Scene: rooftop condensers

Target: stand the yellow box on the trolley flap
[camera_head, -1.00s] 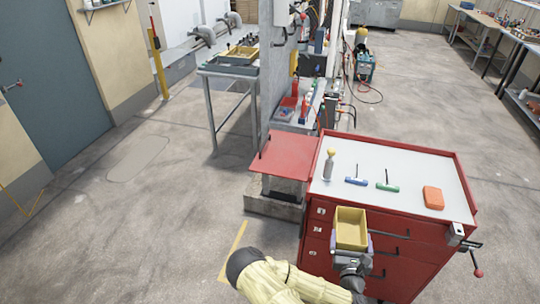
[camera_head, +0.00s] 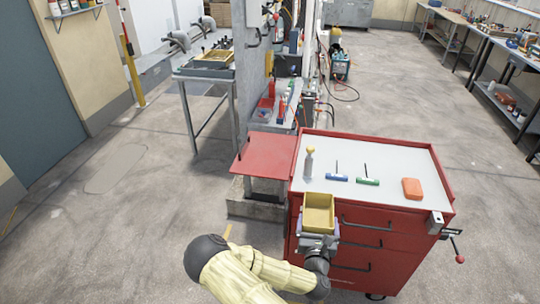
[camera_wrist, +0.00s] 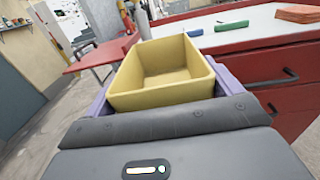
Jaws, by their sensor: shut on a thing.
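The yellow box (camera_head: 318,212) is an open-topped, empty bin. My gripper (camera_head: 319,228) is shut on it and holds it upright in front of the red trolley's drawer side. In the wrist view the yellow box (camera_wrist: 163,76) sits between purple finger pads, one at each side. The trolley flap (camera_head: 264,154) is a flat red panel sticking out from the left side of the trolley (camera_head: 365,232). It is bare and lies beyond and to the left of the box. The flap also shows in the wrist view (camera_wrist: 100,53) at upper left.
On the trolley's grey top are a yellow-topped bottle (camera_head: 309,160), a blue T-handle tool (camera_head: 338,178), a green T-handle tool (camera_head: 368,181) and an orange block (camera_head: 412,188). A vise handle (camera_head: 456,240) juts out at right. Floor left of the flap is clear.

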